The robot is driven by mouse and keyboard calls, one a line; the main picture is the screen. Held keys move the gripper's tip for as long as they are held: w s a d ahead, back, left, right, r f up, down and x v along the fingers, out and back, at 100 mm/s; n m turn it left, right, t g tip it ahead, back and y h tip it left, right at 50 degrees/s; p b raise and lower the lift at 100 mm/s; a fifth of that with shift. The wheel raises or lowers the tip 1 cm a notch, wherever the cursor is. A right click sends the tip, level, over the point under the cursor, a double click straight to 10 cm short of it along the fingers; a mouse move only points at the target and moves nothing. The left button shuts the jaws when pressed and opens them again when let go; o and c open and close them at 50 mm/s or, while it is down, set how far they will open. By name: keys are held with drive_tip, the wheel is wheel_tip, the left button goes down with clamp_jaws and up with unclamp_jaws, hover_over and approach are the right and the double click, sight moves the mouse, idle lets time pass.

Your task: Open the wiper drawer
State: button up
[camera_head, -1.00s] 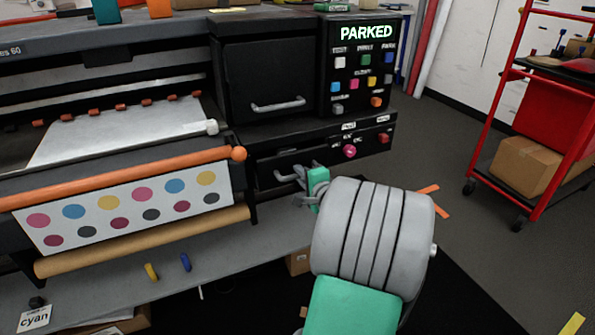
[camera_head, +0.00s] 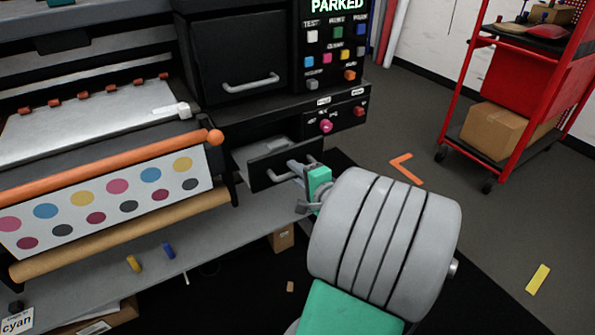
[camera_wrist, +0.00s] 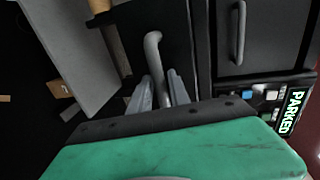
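The wiper drawer (camera_head: 262,172) is the low black drawer under the large upper door of the printer. It stands partly pulled out, and a grey interior shows behind its front. My gripper (camera_head: 297,170) is at the drawer's grey bar handle, which is largely hidden by the fingers in the head view. In the wrist view the handle (camera_wrist: 152,45) runs down between the two fingers of my gripper (camera_wrist: 160,92). The fingers lie close on both sides of it and appear shut on it.
The upper door (camera_head: 240,50) with its own handle is shut above the drawer. A button panel (camera_head: 335,45) reading PARKED is to its right. A roll of printed dots (camera_head: 105,195) hangs at left.

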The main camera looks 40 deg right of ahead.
drive_tip(key=shift+o, duration=1.2)
drive_tip(key=shift+s+r, duration=0.1)
drive_tip(key=shift+s, duration=0.05)
drive_tip(key=d+p+v, duration=0.1)
drive_tip(key=v, duration=0.6)
drive_tip(key=shift+s+a, duration=0.3)
drive_tip(key=shift+a, duration=0.2)
drive_tip(key=shift+a+p, duration=0.1)
drive_tip(key=shift+p, duration=0.2)
